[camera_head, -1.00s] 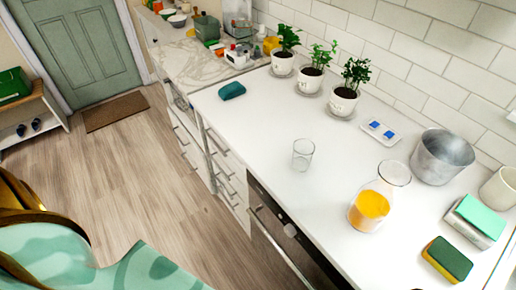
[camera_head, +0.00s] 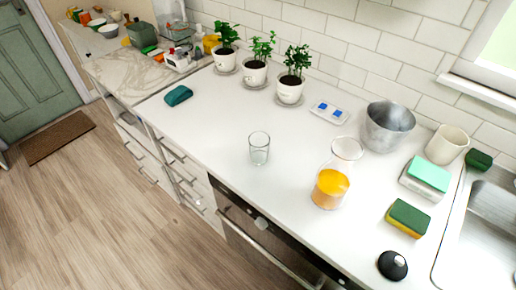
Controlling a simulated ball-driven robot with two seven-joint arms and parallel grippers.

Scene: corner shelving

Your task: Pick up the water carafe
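A glass carafe (camera_head: 331,187) stands upright on the white counter, right of the middle of the view. It has a narrow waist, a flared clear top and orange liquid in its lower part. No clear water-filled carafe shows. An empty clear glass (camera_head: 259,148) stands to its left. Neither of my grippers is in view.
A metal pot (camera_head: 387,126), a cream mug (camera_head: 447,144), a box with a green top (camera_head: 427,177), a sponge (camera_head: 408,217) and a black round lid (camera_head: 392,265) surround the carafe's right side. Potted plants (camera_head: 255,73) line the wall. A sink (camera_head: 482,235) is at right.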

